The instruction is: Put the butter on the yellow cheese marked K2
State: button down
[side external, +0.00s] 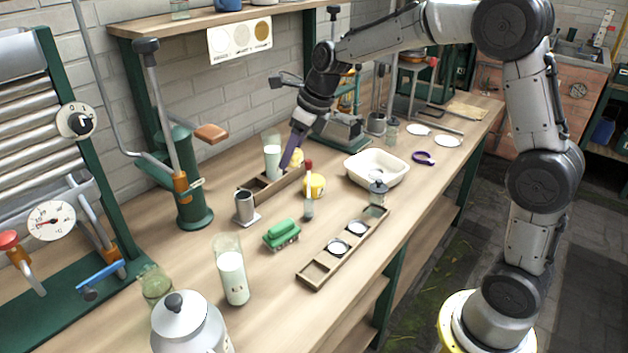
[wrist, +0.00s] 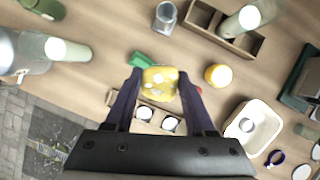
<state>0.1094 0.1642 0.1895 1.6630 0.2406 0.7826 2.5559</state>
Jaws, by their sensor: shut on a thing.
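My gripper (side external: 289,160) is shut on a yellow lump with pale spots (wrist: 160,83), held between its two fingers in the wrist view. In the side view the lump (side external: 297,157) shows partly behind the fingers, above the table. I cannot tell from its look whether it is the butter. A round yellow piece (side external: 314,186) stands on the table, below and to the right of the gripper; it also shows in the wrist view (wrist: 218,75), apart from the held lump. It looks like a cheese. I cannot read a K2 mark on either.
A wooden box (side external: 250,187) with a milk glass (side external: 272,160) is beside the gripper. A cream basin (side external: 376,169), a green item (side external: 281,234) and a slotted wooden tray (side external: 318,270) surround the area.

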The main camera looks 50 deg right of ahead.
jog(key=s+d+f+m+h, duration=0.2)
jog(key=s+d+m, duration=0.3)
jog(key=d, duration=0.6)
jog(key=n, duration=0.1)
send_over(314, 180)
jog(key=s, duration=0.1)
notch_tip(314, 180, down, 9)
jog(key=shift+a, duration=0.1)
jog(key=shift+w+d+f, duration=0.2)
jog(key=shift+w+f, duration=0.35)
jog(key=shift+f, duration=1.65)
jog(key=shift+c, duration=1.2)
grip_release()
jog(key=shift+f, duration=0.15)
